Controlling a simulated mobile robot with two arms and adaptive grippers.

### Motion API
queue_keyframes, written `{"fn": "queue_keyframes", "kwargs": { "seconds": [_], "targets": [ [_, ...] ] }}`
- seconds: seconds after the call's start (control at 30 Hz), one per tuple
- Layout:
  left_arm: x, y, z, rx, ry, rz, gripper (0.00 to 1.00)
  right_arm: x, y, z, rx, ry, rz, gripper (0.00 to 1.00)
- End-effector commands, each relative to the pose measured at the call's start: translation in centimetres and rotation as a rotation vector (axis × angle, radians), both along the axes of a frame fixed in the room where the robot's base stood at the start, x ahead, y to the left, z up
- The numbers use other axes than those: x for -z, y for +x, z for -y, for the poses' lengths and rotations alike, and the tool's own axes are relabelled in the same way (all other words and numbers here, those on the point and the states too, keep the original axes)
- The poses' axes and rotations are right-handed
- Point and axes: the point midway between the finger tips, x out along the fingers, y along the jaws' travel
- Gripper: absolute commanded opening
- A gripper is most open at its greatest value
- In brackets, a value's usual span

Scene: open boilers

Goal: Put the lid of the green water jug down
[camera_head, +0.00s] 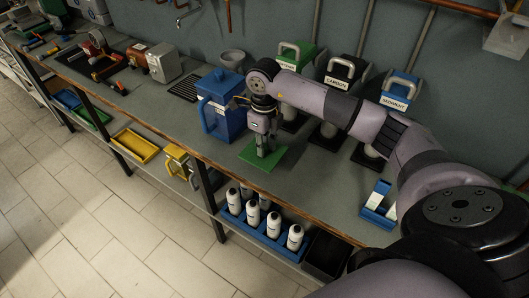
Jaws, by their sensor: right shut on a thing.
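The green lid (258,169) is a flat green plate over the bench top, in the middle of the head view. My right gripper (263,150) points down at its middle and is shut on it. The fingertips are small and partly hidden against the lid. I cannot tell whether the lid rests on the bench or hangs slightly above it. I cannot make out a green water jug for sure. A blue jug (222,113) with a handle stands just left of the gripper. My left gripper is not in view.
Filter units with green, black and blue tops, labelled carbon (337,80) and sediment (397,103), stand behind my right arm. White bottles (273,224) sit on the shelf below, beside a yellow jug (178,162).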

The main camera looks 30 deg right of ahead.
Motion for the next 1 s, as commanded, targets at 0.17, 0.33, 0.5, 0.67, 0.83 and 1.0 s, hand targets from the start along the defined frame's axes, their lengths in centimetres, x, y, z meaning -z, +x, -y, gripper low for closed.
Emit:
{"fn": "queue_keyframes", "kwargs": {
  "seconds": [0.17,0.33,0.5,0.67,0.83,1.0],
  "targets": [
    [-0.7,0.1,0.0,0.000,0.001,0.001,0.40,2.2,-0.1,0.0,0.001,0.000,-0.005,0.02],
    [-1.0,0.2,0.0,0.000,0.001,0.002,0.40,4.2,-0.1,0.0,-0.001,0.001,-0.001,0.02],
    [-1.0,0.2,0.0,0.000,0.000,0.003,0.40,4.4,0.0,0.0,-0.001,0.000,0.000,0.02],
    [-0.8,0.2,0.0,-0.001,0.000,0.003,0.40,4.6,0.0,0.0,-0.001,0.000,0.000,0.02],
    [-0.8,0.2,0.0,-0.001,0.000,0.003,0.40,4.6,0.0,0.0,-0.001,0.000,0.000,0.30],
    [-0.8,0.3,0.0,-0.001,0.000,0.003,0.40,4.6,0.0,0.0,-0.001,0.000,0.000,0.41]
  ]
}}
